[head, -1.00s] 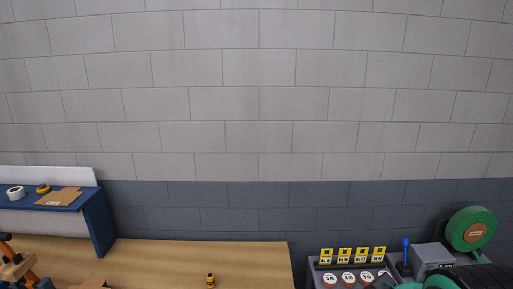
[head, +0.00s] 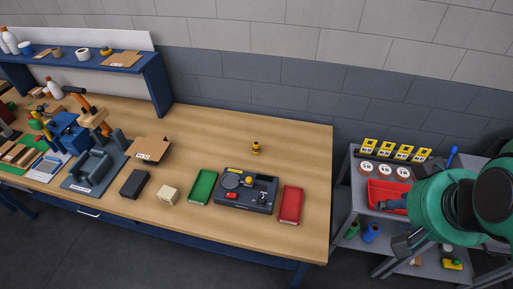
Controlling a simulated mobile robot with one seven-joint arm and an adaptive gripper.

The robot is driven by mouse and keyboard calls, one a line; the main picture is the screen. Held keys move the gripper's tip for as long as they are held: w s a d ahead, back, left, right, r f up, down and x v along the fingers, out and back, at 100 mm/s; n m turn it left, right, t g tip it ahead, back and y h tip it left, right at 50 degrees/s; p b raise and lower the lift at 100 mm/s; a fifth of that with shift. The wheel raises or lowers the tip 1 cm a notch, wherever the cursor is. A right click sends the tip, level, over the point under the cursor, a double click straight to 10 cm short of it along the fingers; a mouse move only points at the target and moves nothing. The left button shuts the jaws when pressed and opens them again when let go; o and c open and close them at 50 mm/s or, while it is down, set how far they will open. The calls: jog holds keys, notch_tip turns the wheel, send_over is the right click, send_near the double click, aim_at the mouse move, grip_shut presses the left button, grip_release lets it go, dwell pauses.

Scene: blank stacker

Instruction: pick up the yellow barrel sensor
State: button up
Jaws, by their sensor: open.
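The yellow barrel sensor (head: 256,149) is a small yellow cylinder with a dark band. It stands upright on the wooden bench top (head: 295,155), toward the back right, apart from the other objects. My green arm shows at the right edge, over the grey cart.
In front of the sensor are a dark control box (head: 246,191), a green tray (head: 202,187) and a red tray (head: 291,204). A cardboard piece (head: 148,149) lies to the left. The grey cart (head: 350,178) holds a red bin (head: 376,190). Bench around the sensor is clear.

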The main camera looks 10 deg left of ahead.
jog(key=shift+o, duration=0.3)
dwell(0.4)
jog(key=w+a+r+g+p, duration=0.1)
jog(key=w+a+r+p, duration=0.15)
jog(key=w, duration=0.55)
jog(key=w+a+r+p, duration=0.1)
jog(key=w+a+r, duration=0.2)
jog(key=w, duration=0.4)
jog(key=w+a+f+m+g+p, duration=0.1)
jog(key=w+a+f+p, duration=0.1)
jog(key=w+a, duration=0.45)
jog(key=w+a+f+m+g+p, duration=0.15)
jog(key=w+a, duration=0.25)
jog(key=w, duration=0.5)
jog(key=w+a+f+p, duration=0.4)
jog(key=w+a+f, duration=0.6)
jog(key=w+a, duration=0.15)
jog(key=w+a+f+g+p, duration=0.1)
jog(key=a+f, duration=0.5)
jog(key=f, duration=0.2)
jog(key=w+a+f+g+p, duration=0.1)
jog(key=w+a+f+p, duration=0.1)
jog(key=a+f, duration=0.4)
notch_tip(320, 180, down, 3)
jog(key=shift+a+f+m, duration=0.1)
jog(key=shift+a+m, duration=0.2)
jog(key=shift+m, duration=0.15)
